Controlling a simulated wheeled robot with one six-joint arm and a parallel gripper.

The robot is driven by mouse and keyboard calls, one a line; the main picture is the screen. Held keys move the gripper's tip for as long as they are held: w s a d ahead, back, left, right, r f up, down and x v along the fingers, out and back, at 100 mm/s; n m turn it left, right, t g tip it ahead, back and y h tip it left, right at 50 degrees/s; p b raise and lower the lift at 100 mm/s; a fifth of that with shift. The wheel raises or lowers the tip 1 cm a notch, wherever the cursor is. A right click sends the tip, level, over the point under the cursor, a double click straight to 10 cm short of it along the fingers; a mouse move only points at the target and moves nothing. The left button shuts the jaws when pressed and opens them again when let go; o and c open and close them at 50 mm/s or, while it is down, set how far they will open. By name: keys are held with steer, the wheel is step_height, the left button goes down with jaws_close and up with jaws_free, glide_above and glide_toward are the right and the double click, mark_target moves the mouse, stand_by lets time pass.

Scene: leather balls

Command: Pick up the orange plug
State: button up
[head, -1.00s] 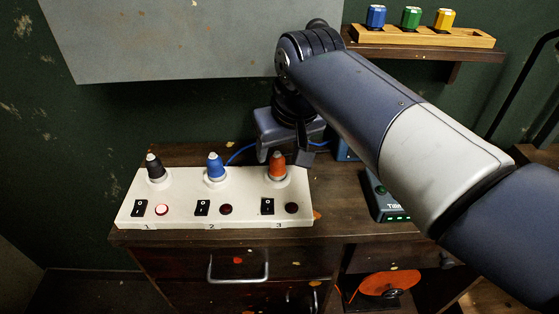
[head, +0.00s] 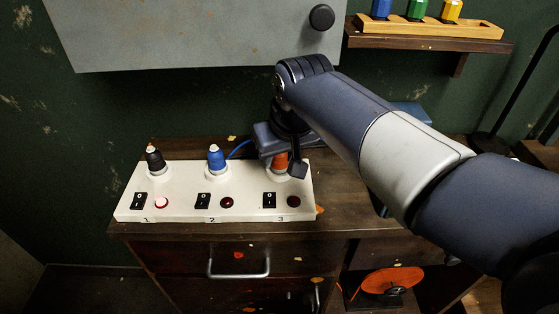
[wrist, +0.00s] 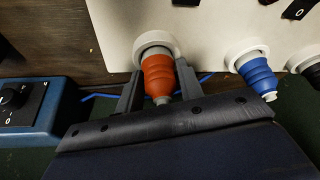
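The orange plug (wrist: 159,75) sits upright in the socket at position 3 of the white panel box (head: 180,207). It also shows in the head view (head: 281,161), its top hidden by my gripper. My gripper (wrist: 158,78) is around the plug, one finger on each side. The fingers are spread, with a small gap at the left finger; whether the right one touches the plug is unclear. In the head view my gripper (head: 282,165) is over the right end of the box.
A blue plug (head: 216,158) and a black plug (head: 154,160) stand in sockets 2 and 1. Switches and round lights line the box front. A blue device with a knob (wrist: 25,105) is beside my gripper. A grey cabinet (head: 200,35) hangs above.

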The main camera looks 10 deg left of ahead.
steer(key=c, duration=0.5)
steer(key=shift+r, duration=0.15)
